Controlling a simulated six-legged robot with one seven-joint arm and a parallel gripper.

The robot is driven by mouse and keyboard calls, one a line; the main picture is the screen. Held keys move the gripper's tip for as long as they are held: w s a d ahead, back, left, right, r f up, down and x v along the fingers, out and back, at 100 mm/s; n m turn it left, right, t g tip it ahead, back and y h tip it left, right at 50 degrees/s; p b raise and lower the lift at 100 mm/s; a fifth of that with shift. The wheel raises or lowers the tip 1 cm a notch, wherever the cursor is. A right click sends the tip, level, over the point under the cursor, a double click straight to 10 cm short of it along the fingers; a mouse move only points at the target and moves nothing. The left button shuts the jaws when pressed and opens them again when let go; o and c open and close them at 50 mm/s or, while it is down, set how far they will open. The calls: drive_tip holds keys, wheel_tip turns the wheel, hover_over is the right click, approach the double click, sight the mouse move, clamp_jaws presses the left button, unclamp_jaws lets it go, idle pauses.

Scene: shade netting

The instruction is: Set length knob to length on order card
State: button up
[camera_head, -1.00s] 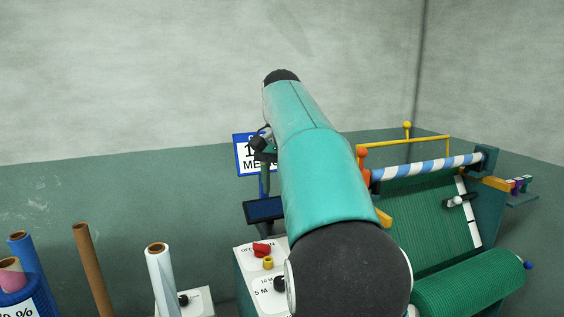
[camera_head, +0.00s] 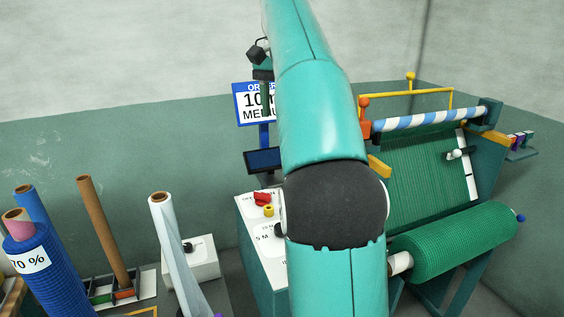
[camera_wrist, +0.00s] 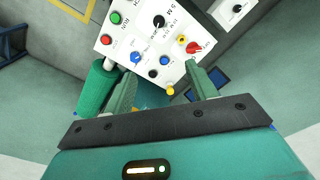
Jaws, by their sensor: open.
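The length knob (camera_wrist: 159,21) is black, on a white control panel (camera_wrist: 136,35) in the wrist view. It has "M" markings around it; its exact setting is too small to read. In the head view my arm mostly hides it, with "5 M" print beside it. The order card (camera_head: 241,110) is a blue and white sign on a post behind the panel. It shows "10", with the right part of its text hidden by my arm. My gripper (camera_wrist: 161,69) is open and empty, its fingers over the panel's near edge, short of the length knob in the picture.
Near the knob are a red knob (camera_wrist: 194,47), a blue knob (camera_wrist: 135,57) and several buttons. The green netting roll (camera_head: 465,242) and its machine stand right. Blue net rolls (camera_head: 45,268) and cardboard tubes (camera_head: 104,228) stand left. A dark screen (camera_head: 263,160) sits below the card.

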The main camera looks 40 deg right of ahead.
wheel_tip(320, 180, down, 32)
drive_tip(key=m, duration=0.3)
drive_tip(key=shift+w+r+m, duration=0.1)
drive_tip(key=shift+r+m, duration=0.1)
drive_tip(key=shift+m, duration=0.2)
drive_tip(key=c, duration=1)
